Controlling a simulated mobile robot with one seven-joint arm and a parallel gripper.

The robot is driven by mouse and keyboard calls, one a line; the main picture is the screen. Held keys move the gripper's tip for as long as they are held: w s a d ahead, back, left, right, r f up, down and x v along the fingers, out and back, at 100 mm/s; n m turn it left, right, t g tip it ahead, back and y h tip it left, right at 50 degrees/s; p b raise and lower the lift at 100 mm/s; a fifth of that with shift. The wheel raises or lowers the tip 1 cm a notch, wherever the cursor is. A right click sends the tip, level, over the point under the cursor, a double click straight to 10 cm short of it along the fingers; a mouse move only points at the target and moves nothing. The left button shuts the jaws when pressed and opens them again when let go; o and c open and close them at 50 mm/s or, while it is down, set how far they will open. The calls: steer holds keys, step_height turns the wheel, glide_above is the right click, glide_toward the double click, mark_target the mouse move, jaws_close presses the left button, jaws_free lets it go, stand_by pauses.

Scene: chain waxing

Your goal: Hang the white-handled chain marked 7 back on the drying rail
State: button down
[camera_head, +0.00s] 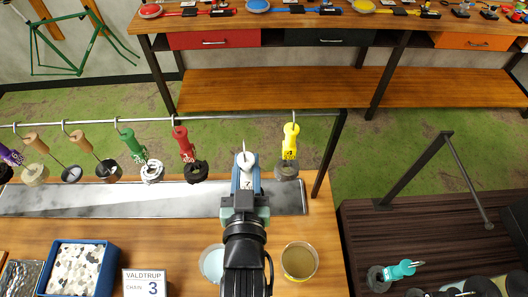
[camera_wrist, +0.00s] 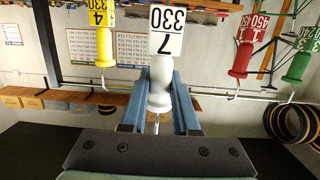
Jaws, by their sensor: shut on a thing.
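The white handle marked 7 (camera_head: 246,160) is held upright between the jaws of my gripper (camera_head: 245,180), in the gap between the red and yellow handles. Its tag reads 330 and 7, upside down in the wrist view (camera_wrist: 166,32). My gripper (camera_wrist: 160,88) is shut on this handle, a blue finger on each side. The handle's hook shows just below the drying rail (camera_head: 262,116) in the head view, apart from it in the picture; I cannot tell the depth between them. Its chain is hidden behind my arm.
The red handle (camera_head: 183,144) hangs left, the yellow handle (camera_head: 290,140) right; green, wooden and purple ones hang further left. A metal drip tray (camera_head: 110,200) lies below. Two round pots, one of them brown (camera_head: 299,261), stand near my arm. A rail post (camera_head: 328,155) stands right.

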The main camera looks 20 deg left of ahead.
steer(key=shift+w+r, duration=0.1)
steer(key=shift+r, duration=0.05)
steer(key=shift+w+a+r, duration=0.1)
steer(key=shift+w+a, duration=0.3)
steer(key=shift+a, duration=0.1)
steer(key=shift+w+a, duration=0.1)
steer(key=shift+w, duration=0.25)
steer(key=f+b+x, duration=0.1)
steer(key=b+x, duration=0.2)
steer(key=x, duration=0.4)
steer(key=shift+b, duration=0.4)
steer(key=shift+f, duration=0.15)
